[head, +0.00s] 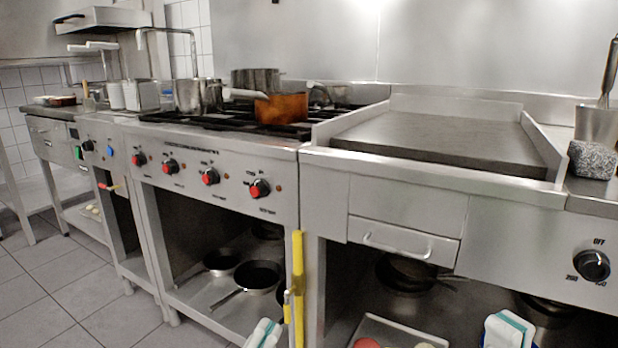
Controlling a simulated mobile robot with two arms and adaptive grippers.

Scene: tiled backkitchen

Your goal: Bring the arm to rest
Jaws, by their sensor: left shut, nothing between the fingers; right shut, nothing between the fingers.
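My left gripper (266,326) shows at the bottom edge, left of centre, as a small white and teal shape in front of the cooker's lower shelf. My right gripper (509,320) shows at the bottom edge farther right, in front of the open space under the griddle. Both are shut and empty. Only their upper ends are in the picture; the rest of both arms is cut off below. Neither appears to hold or touch anything.
A gas range (215,165) carries pots and a copper pan (281,107). A griddle (440,140) stands to its right. A yellow pipe (298,262) runs down between them. Pans (257,274) and a tray (378,323) lie below. Tiled floor (75,300) is clear at left.

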